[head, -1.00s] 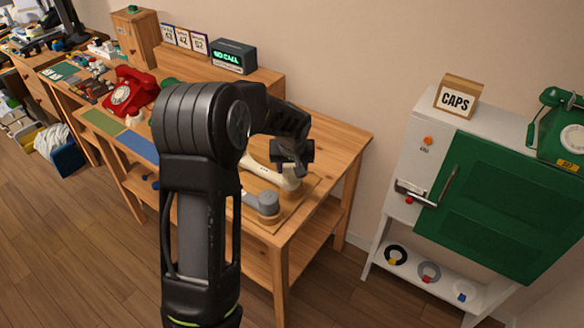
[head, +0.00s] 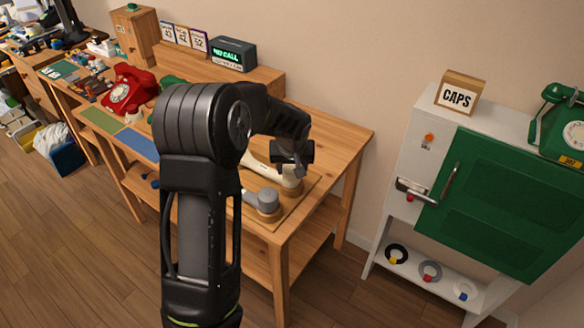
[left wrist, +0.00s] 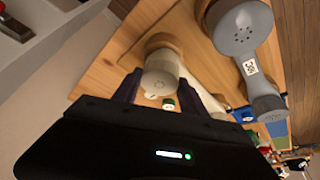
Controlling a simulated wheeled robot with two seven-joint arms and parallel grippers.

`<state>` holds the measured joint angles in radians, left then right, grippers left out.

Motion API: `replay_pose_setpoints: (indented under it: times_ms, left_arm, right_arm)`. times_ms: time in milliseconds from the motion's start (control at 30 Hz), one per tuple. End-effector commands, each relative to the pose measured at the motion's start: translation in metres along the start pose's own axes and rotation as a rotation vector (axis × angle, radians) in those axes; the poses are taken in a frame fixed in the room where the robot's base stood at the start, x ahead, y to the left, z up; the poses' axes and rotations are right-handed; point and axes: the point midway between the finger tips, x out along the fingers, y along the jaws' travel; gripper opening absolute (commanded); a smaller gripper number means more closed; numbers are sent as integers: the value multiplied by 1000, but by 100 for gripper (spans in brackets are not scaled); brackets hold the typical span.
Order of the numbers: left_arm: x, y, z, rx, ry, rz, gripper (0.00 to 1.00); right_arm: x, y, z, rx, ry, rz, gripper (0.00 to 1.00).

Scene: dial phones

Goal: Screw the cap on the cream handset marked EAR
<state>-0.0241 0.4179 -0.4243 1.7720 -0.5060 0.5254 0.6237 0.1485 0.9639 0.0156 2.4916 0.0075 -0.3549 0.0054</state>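The cream handset (head: 264,170) lies on a wooden stand on the bench, at its right end. Its near end stands in a round wooden seat. In the left wrist view the round cream end (left wrist: 160,75) sits between my two fingers, its top smooth with small marks. My left gripper (head: 297,168) is right over that end in the head view. The fingers flank it closely; whether they press on it cannot be told. The EAR mark cannot be read. My right gripper is not in view.
A grey handset (head: 262,200) lies beside the cream one; its perforated end (left wrist: 238,32) shows in the wrist view. A red phone (head: 130,92) stands farther left. A CAPS box (head: 459,95) tops the white cabinet (head: 408,195) at right. Floor is free between bench and cabinet.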

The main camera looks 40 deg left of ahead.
Motion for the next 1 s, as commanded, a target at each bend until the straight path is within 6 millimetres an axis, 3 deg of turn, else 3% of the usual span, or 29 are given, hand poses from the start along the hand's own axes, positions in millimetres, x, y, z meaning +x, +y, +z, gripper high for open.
replay_pose_setpoints:
  times_ms: [300, 667, 1000]
  left_arm:
    - [0, 0, 0, 0, 1, 0, 75]
    - [0, 0, 0, 0, 0, 0, 75]
    - [-50, 1, -1, 0, 4, 4, 75]
  right_arm:
    - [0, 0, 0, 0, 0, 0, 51]
    - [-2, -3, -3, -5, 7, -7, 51]
    - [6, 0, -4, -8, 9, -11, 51]
